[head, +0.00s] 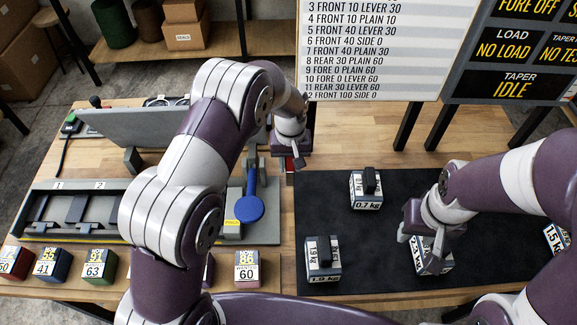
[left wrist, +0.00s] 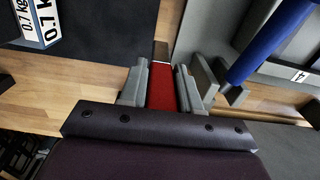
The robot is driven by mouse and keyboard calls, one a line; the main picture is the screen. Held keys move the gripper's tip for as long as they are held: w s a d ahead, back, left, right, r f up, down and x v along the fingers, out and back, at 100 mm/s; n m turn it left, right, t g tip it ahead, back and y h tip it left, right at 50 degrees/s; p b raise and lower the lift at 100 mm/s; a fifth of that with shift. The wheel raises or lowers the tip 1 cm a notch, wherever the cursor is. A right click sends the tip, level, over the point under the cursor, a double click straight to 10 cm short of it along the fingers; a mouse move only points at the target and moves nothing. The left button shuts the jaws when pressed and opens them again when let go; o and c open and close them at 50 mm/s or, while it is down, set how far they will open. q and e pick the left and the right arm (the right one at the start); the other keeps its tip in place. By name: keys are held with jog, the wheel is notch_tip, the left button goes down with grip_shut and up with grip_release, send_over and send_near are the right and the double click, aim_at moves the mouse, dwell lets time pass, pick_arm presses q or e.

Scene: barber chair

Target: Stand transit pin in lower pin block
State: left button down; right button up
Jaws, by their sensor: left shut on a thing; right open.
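My left gripper (head: 291,162) is shut on a red pin (left wrist: 162,88) with a dark end, which I take to be the transit pin. In the left wrist view the red part lies between the grey fingers (left wrist: 163,86). In the head view only a little red (head: 289,178) shows below the gripper. It is held beside the blue lever (head: 249,207). I cannot tell which part is the lower pin block. My right gripper (head: 420,232) is open, close over a weight block (head: 430,262) on the dark mat; I cannot tell whether they touch.
The dark mat (head: 325,205) also carries a 0.7 kg block (head: 366,190) and another weight block (head: 322,258). A grey fixture (head: 70,210) stands at left. My left arm covers the middle of the bench.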

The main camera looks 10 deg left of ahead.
aim_at(288, 172)
pick_arm(q)
jog(key=shift+a+f, duration=0.2)
jog(key=shift+a, duration=0.1)
notch_tip(288, 172, down, 4)
jog(key=shift+s+r+p, duration=0.1)
jog(key=shift+r+p, duration=0.1)
jog(key=shift+p, duration=0.55)
jog(key=shift+w+f, duration=0.15)
jog(key=shift+w, duration=0.05)
jog(key=shift+s+f, duration=0.15)
jog(key=c, duration=0.8)
grip_release()
jog(key=shift+c, duration=0.2)
jog(key=shift+o, duration=0.2)
pick_arm(e)
jog(key=shift+s+r, duration=0.35)
jog(key=shift+r, duration=0.45)
